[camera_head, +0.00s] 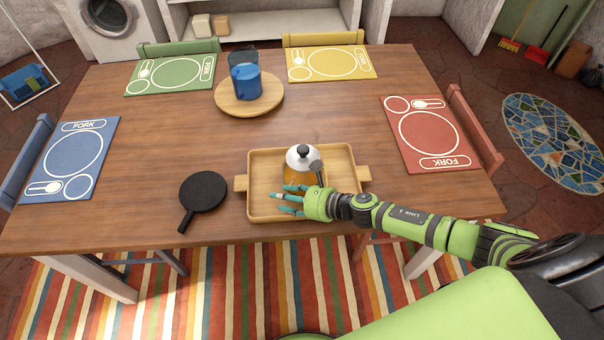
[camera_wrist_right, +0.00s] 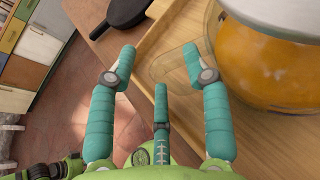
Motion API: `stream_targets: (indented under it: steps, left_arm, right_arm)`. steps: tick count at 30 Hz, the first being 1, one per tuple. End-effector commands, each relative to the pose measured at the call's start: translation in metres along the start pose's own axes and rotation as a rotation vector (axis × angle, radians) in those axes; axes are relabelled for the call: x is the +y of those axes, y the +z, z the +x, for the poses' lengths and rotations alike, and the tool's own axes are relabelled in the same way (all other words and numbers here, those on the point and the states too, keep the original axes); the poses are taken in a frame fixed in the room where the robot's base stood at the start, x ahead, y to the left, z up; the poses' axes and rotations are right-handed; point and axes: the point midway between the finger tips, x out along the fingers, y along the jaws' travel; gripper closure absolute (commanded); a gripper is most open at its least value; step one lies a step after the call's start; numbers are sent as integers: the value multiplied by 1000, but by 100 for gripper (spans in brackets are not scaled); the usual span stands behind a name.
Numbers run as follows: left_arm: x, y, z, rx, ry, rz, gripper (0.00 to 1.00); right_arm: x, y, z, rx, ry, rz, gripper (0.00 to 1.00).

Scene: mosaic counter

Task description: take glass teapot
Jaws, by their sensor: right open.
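The glass teapot (camera_head: 296,174) stands upright on the wooden tray (camera_head: 260,208), with amber liquid inside, a white lid with a black knob and a dark handle on its right side. In the right wrist view the teapot (camera_wrist_right: 272,62) fills the upper right. My right gripper (camera_head: 284,199) is open, its teal fingers spread low in front of the teapot, pointing left. In the right wrist view the open fingers (camera_wrist_right: 158,70) hold nothing, and the teapot is to their right. Whether a finger touches the glass is unclear. My left gripper is not in view.
A black trivet-like pan (camera_head: 204,190) lies left of the tray. A round wooden board (camera_head: 250,106) with a blue pitcher (camera_head: 246,84) and a dark glass container stands farther back. Blue, green, yellow and red placemats lie near the table's edges. Bare wood separates them.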

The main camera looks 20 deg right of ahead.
Motion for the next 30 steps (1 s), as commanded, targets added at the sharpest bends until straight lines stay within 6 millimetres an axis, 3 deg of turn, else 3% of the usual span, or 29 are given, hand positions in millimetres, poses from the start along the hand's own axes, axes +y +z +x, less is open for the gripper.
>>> stream_targets:
  steps: [1,4,5,20,30]
  left_arm:
    - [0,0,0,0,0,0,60]
    - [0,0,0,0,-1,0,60]
    - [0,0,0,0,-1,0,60]
    - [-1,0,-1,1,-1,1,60]
    - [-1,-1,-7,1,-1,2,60]
  right_arm:
    - [0,0,0,0,0,0,55]
    - [0,0,0,0,0,1,95]
    - [0,0,0,0,0,1,100]
    - [-2,8,-2,-6,-1,-6,100]
    - [-2,39,-14,-8,-1,-11,100]
